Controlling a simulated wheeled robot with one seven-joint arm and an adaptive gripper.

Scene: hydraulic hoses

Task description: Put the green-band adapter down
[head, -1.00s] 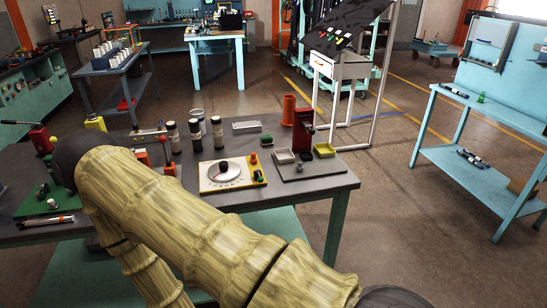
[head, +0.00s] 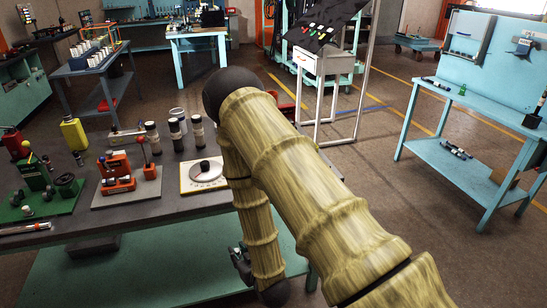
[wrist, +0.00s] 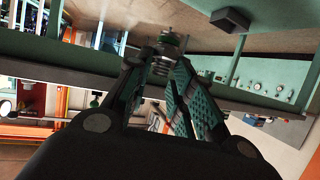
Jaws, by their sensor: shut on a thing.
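My gripper (wrist: 161,68) is shut on a small metallic, ringed fitting, the adapter (wrist: 168,44), which sticks out past the fingertips in the wrist view. Its green band cannot be made out clearly. In the head view my gripper (head: 241,266) hangs low in front of the workbench, below the level of its dark top (head: 150,220). The adapter cannot be made out there. My arm hides the right part of the bench top.
On the bench are a green-based fixture (head: 45,198), an orange device (head: 118,172), a dial plate (head: 200,176) and dark, white-banded cylinders (head: 175,135). A turquoise shelf (head: 130,272) lies below. A blue bench (head: 475,105) stands right, with open floor between.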

